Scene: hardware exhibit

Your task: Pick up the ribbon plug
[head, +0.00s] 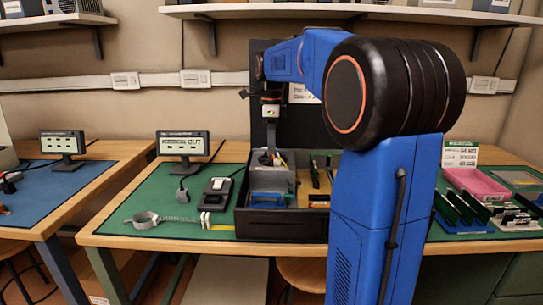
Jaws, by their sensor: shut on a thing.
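My gripper (270,158) points down over the black open-topped bin on the green mat, at the grey part inside it. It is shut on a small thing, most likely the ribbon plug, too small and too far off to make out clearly. The black bin (280,226) holds a grey block (277,180), a blue piece (267,199) and upright dark boards (316,172). My blue arm hides the bin's right side and part of the table behind it.
Left of the bin are a black-and-white device (216,192), a coiled wrist strap (145,219) and a small display (183,144). At right are a pink tray (478,184) and racks of dark boards (461,212). A shelf (300,12) overhangs the back. The mat's front left is mostly clear.

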